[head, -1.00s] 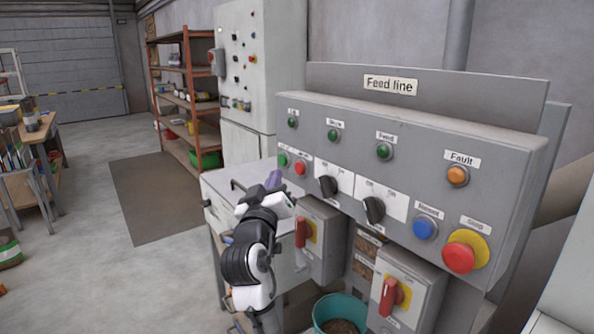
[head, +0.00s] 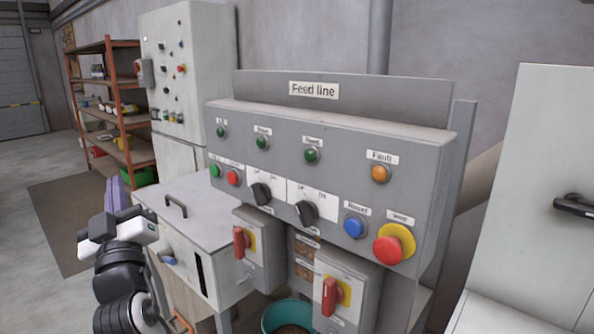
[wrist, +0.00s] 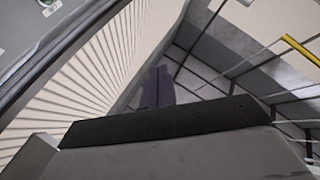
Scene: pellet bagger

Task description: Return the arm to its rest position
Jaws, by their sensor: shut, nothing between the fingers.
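My arm shows at the lower left of the head view. My gripper (head: 115,186), with purple-grey fingers, points up and away at its end, left of the white bench-like cabinet. The fingers are together and hold nothing. In the wrist view the closed fingers (wrist: 158,78) show beyond a dark bar, apart from anything else. The Feed line panel (head: 330,160) stands to the right of my arm, not touched by it.
The white cabinet (head: 190,210) with a handle is close to the right of my arm. Two red-handled switch boxes (head: 258,255) (head: 345,295) jut out below the panel. A teal bucket (head: 272,318) stands under them. Open floor (head: 30,180) lies left, before the orange shelves (head: 108,60).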

